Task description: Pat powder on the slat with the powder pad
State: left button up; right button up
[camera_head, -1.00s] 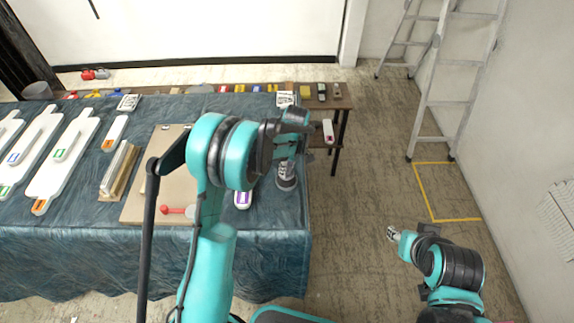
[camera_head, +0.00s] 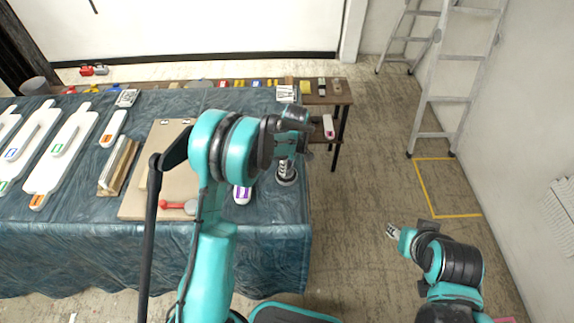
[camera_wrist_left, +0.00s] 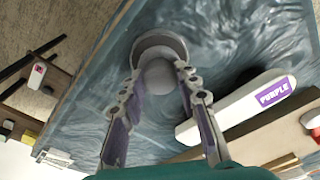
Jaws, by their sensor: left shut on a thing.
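My left gripper (camera_head: 286,163) is at the right end of the cloth-covered table. In the left wrist view its two fingers (camera_wrist_left: 160,85) are closed around the knob of a round grey pad (camera_wrist_left: 153,45), seemingly the powder pad, also visible in the head view (camera_head: 288,178). Whether the pad touches the cloth cannot be told. A narrow slat-like piece (camera_head: 118,165) lies at the left of a tan board (camera_head: 140,203); I cannot tell for sure that it is the task's slat. My right gripper (camera_head: 393,231) hangs over the floor, away from the table; its jaws are too small to read.
A white purple-labelled block (camera_wrist_left: 250,105) lies beside the pad. White handled boards (camera_head: 62,150) lie at the left on the blue cloth (camera_head: 60,250). A red-handled tool (camera_head: 180,206) rests at the tan board's front. A ladder (camera_head: 440,100) stands right; floor there is mostly clear.

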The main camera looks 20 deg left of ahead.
pick_arm(q)
jog(key=shift+f+b, duration=0.55)
dwell(1.5)
jog(key=shift+r, duration=0.1)
jog(key=shift+r+p, duration=2.1)
jog(key=shift+r, duration=1.35)
jog(key=shift+s, duration=0.1)
jog(key=shift+s+f+m, duration=0.1)
jog(key=shift+s+m, duration=0.2)
jog(key=shift+m, duration=0.2)
jog(key=s+f+m+t+h+b, duration=0.1)
jog(key=s+f+m+b, duration=0.1)
jog(key=s+m, duration=1.1)
jog(key=shift+s+a+m+b, duration=0.15)
jog(key=shift+a+m+b, duration=0.15)
jog(key=shift+b, duration=0.35)
